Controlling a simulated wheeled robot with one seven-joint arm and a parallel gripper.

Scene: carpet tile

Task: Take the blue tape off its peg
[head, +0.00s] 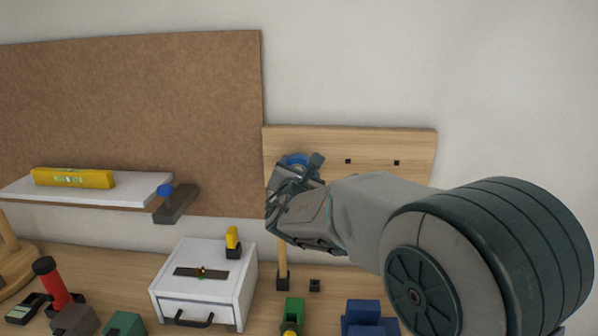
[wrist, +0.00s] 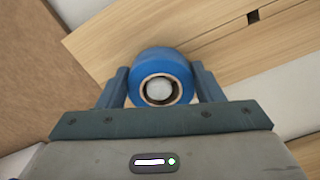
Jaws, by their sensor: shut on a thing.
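The blue tape (wrist: 160,60) is a thick blue roll with a pale inner ring, in front of the wooden peg board (wrist: 120,35). My gripper (wrist: 162,88) is shut on it, one finger at each side of the roll. A pale round shape fills the hole; I cannot tell if it is the peg's end. In the head view the tape (head: 294,159) shows as a blue patch at the left part of the board (head: 420,145), mostly hidden by my gripper (head: 303,166). Whether the tape still sits around its peg cannot be told.
Two small dark squares (head: 348,161) (head: 396,163) mark the board right of the tape. A white shelf (head: 130,190) with a yellow level (head: 72,178) is at left. Below are a white drawer box (head: 205,280), an upright wooden handle (head: 282,262) and several tools on the bench.

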